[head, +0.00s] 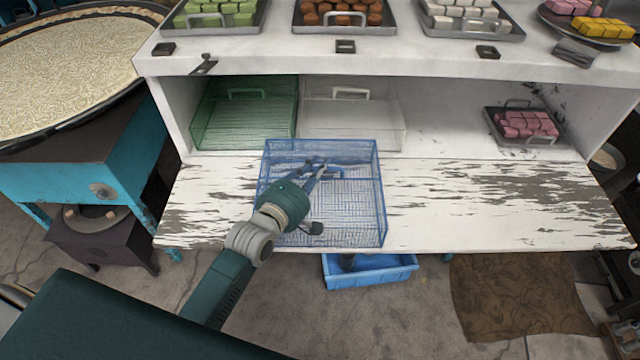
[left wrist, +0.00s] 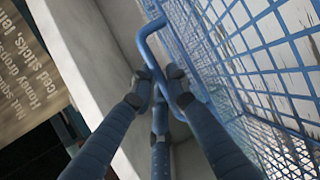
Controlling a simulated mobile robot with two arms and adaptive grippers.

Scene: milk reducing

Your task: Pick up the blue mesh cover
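The blue mesh cover (head: 350,215) is a box of blue wire mesh with a handle on top. In the head view it is at the front middle of the white worn shelf, its near edge close to the shelf's front edge. I cannot tell whether it rests there or hangs just above. My left gripper (head: 318,167) is over its top at the handle. In the left wrist view the blue handle (left wrist: 144,42) passes between the fingertips of my left gripper (left wrist: 160,82), which are closed around it, with the mesh to the right. My right gripper is not in view.
A green mesh cover (head: 243,115) and a white mesh cover (head: 350,120) stand behind on the shelf (head: 480,205). A tray of pink blocks (head: 527,125) is at its right. Trays of sweets line the upper counter. A blue crate (head: 370,272) is below. The shelf's right part is clear.

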